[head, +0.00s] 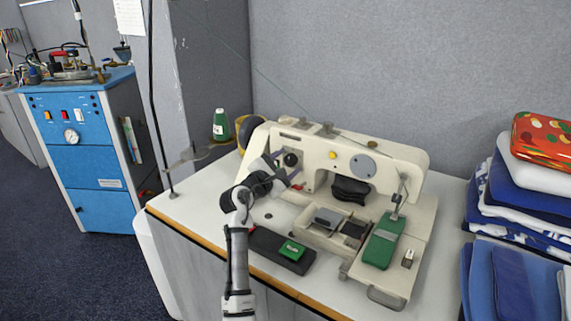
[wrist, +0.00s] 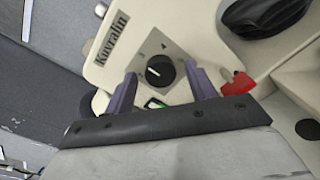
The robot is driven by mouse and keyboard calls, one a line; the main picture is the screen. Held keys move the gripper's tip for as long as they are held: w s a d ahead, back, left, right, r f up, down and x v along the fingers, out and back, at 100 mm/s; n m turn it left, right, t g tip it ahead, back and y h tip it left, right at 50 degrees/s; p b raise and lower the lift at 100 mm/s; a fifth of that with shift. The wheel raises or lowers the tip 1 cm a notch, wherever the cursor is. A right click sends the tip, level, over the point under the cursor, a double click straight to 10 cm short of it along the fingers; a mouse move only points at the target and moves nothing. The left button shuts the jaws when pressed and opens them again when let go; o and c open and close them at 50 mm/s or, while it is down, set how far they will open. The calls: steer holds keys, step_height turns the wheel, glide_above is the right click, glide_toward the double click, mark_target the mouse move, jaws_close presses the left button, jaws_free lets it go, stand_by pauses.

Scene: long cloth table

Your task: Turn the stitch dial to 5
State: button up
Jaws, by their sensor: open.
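The stitch dial is a round black knob (wrist: 160,70) with a white pointer line, on the cream face of the sewing machine (head: 350,150). The dial also shows in the head view (head: 291,159). My gripper (wrist: 164,82) is open, with one purple-grey finger on each side of the dial. I cannot tell whether the fingers touch it. In the head view my gripper (head: 283,170) is at the left end of the machine, in front of the dial.
A red lever (wrist: 238,84) sits close to the right finger. A green thread spool (head: 221,125) stands behind at the left. Folded cloths (head: 520,210) are piled at the right. A blue cabinet (head: 85,150) stands at the left.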

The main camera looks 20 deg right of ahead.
steer(key=shift+c, duration=0.5)
steer(key=c, duration=0.9)
